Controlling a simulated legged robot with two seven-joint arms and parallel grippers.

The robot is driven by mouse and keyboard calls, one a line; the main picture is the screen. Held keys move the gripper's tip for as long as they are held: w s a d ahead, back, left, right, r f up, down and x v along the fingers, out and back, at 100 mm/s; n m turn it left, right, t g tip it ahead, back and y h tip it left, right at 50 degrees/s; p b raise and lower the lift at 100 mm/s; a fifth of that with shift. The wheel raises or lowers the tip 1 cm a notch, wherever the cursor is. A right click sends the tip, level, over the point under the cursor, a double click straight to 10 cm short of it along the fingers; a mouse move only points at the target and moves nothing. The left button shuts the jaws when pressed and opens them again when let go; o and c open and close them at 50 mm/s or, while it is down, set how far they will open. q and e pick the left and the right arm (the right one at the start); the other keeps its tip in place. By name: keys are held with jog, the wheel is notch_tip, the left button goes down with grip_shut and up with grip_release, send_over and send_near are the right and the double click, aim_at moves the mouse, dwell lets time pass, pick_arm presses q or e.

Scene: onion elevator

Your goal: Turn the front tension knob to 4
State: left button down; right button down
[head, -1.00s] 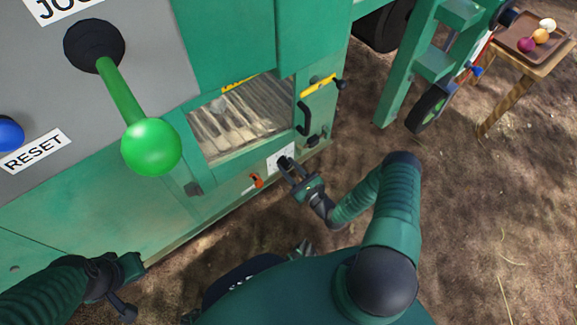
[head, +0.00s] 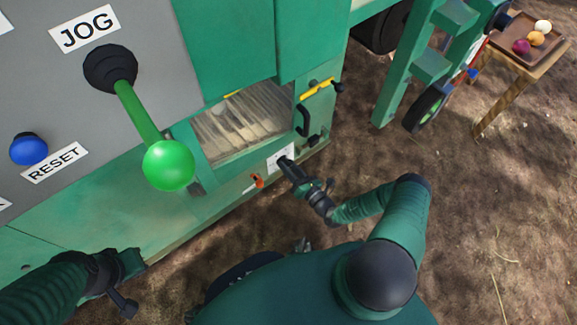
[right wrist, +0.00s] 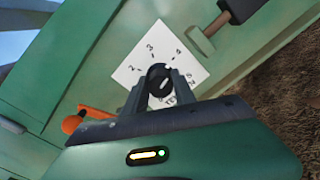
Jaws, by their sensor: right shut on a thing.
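The front tension knob (right wrist: 158,72) is a round black knob on a white number plate (right wrist: 136,68) on the green machine wall. The numbers 2 and 3 are legible in the right wrist view; others are tilted or partly covered. A pale mark shows on the knob's face, but I cannot tell which number it points at. My right gripper (right wrist: 160,90) is shut on the knob, one finger on each side. In the head view my right gripper (head: 286,166) reaches the plate (head: 279,156) and hides the knob. My left gripper (head: 132,264) is beside the machine's lower edge, its fingers unclear.
An orange handle (head: 257,181) sits just left of the plate; it also shows in the right wrist view (right wrist: 94,112). A green-balled JOG lever (head: 168,165) and blue RESET button (head: 28,149) are on the grey panel. Bare ground (head: 470,220) lies open at the right.

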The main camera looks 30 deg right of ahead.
jog(key=shift+d+f+m, duration=0.1)
jog(key=shift+d+m, duration=0.05)
jog(key=shift+m, duration=0.25)
jog(key=c, duration=1)
grip_release()
jog(key=shift+c, duration=0.2)
jog(key=s+d+p, duration=0.1)
jog(key=s+p, duration=0.5)
jog(key=s, duration=1.1)
jog(key=shift+d, duration=0.15)
